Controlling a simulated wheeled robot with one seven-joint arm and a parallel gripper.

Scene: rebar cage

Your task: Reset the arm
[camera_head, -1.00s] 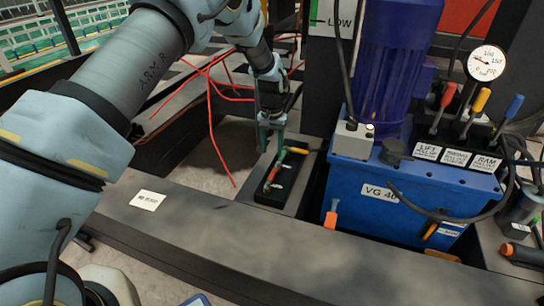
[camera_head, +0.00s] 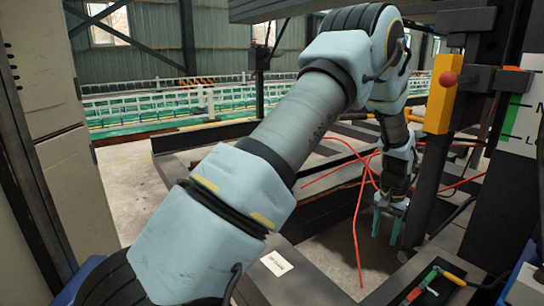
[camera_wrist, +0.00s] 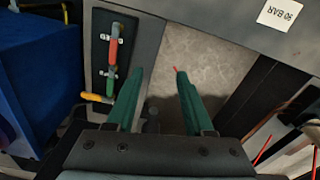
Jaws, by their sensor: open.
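My gripper (camera_head: 390,222) hangs at the end of my arm, right of the middle in the head view, with its green fingers pointing down. In the wrist view my gripper (camera_wrist: 160,75) is open, with nothing between the fingers but bare floor beyond. A tool with a red and green handle (camera_head: 423,284) lies on a black tray at the lower right, below and right of the gripper. In the wrist view the tool (camera_wrist: 112,52) lies on its tray left of the fingers, apart from them. A yellow handle (camera_wrist: 97,98) is beside it.
Thin red rods (camera_head: 357,220) stick out close to the gripper's left. A dark post with a yellow box (camera_head: 440,95) stands to its right. A dark beam with a white label (camera_head: 277,263) runs in front. A blue block (camera_wrist: 45,70) is at the wrist view's left.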

